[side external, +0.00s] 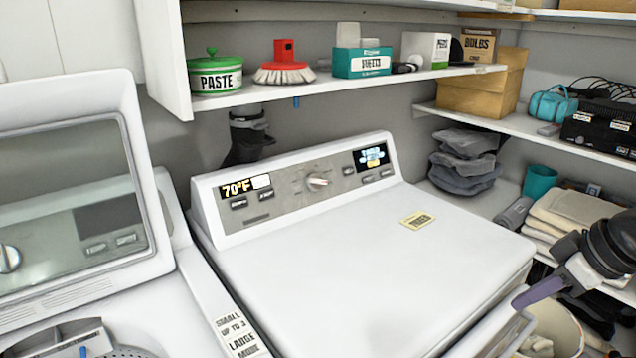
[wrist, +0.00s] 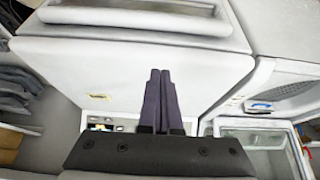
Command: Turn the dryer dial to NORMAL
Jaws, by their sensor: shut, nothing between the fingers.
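The dryer (side external: 390,260) is a white box in the middle of the side view, with a raised grey control panel (side external: 280,198) at its back. The round dial (side external: 318,182), silver with an orange-red mark, sits near the middle of that panel. Its setting labels are too small to read. A display left of the dial reads 70°F. My gripper (side external: 539,291) is at the far right, beyond the dryer's right front edge and well away from the dial. In the wrist view its purple fingers (wrist: 160,100) are together and empty. The dial does not show clearly there.
A shelf above the dryer holds a green paste tin (side external: 215,78), a brush (side external: 284,70) and boxes. Right shelves hold towels (side external: 572,215), a teal cup (side external: 539,182) and a black box. A washer with raised lid (side external: 75,215) stands left. The dryer top is clear except a yellow label (side external: 418,220).

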